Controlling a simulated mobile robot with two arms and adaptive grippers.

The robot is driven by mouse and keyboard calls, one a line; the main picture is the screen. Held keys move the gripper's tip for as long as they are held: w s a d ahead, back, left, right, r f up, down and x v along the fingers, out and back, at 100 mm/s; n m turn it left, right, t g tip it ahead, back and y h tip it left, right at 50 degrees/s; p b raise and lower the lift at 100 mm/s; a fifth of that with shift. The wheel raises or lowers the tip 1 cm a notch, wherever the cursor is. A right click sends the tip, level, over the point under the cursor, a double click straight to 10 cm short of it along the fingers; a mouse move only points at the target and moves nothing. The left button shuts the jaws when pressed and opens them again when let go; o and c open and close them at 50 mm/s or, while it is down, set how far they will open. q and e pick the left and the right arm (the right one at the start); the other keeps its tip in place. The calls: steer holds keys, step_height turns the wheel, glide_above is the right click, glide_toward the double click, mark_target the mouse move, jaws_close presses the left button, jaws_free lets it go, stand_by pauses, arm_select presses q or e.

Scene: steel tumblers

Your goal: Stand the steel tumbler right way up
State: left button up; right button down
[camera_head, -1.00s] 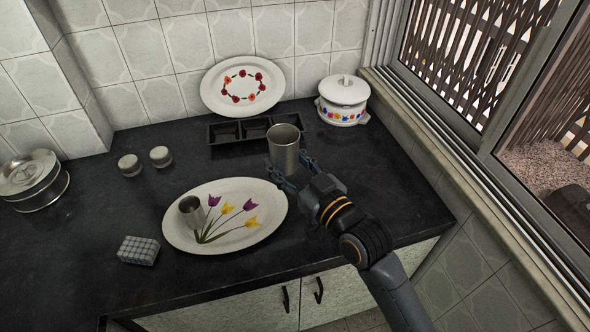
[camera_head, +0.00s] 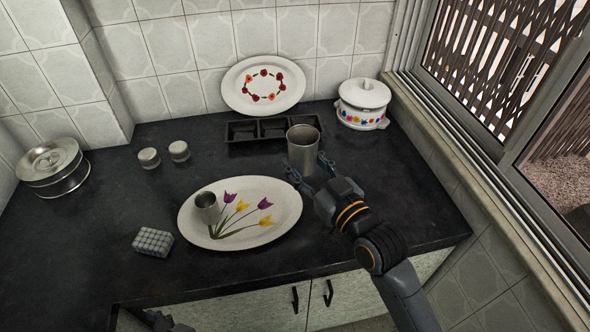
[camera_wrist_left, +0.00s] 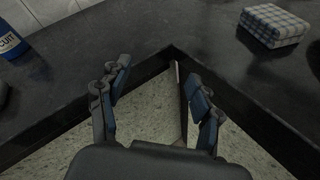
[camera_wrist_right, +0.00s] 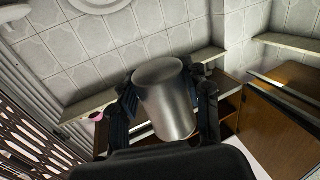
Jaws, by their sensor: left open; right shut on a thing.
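A steel tumbler (camera_head: 303,152) is in my right gripper (camera_head: 308,170), with its open mouth upward in the head view. The right wrist view shows the tumbler (camera_wrist_right: 168,105) between the two fingers (camera_wrist_right: 165,108), which are shut on its sides. I cannot tell whether its base touches the counter. A smaller steel cup (camera_head: 208,209) is on the left part of the oval tulip plate (camera_head: 284,222). My left gripper (camera_wrist_left: 155,100) is open and empty near the counter's front edge. Only a little of it shows at the bottom of the head view.
A black sectioned tray (camera_head: 240,139) lies behind the tumbler. A white lidded pot (camera_head: 361,112) stands at the back right, near the window. Two small jars (camera_head: 149,158) stand back left, a checked block (camera_head: 153,241) front left. The right part of the counter (camera_head: 400,190) is clear.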

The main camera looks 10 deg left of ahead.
arm_select(q)
steer(key=w+d+r+m+t+h, duration=0.1)
steer(key=w+d+r+t, duration=0.1)
steer(key=w, duration=0.2)
steer(key=w+d+r+t+h, duration=0.1)
steer(key=w+d+r, duration=0.1)
steer(key=w+r, duration=0.15)
arm_select(e)
steer(key=shift+s, duration=0.15)
steer(key=shift+w, duration=0.25)
steer(key=shift+s, duration=0.1)
arm_select(q)
steer(key=m+t+h, duration=1)
steer(key=t+h, duration=0.2)
steer(key=h, duration=0.2)
glide_toward(308, 132)
steer(key=shift+s+a, duration=0.15)
steer(key=shift+s, duration=0.2)
steer(key=shift+w+m, duration=0.15)
steer(key=shift+m, duration=0.15)
steer(key=w, duration=0.4)
steer(key=w+d, duration=0.1)
steer(key=w, duration=0.6)
steer(key=shift+w+d, duration=0.15)
steer(key=shift+w, duration=0.15)
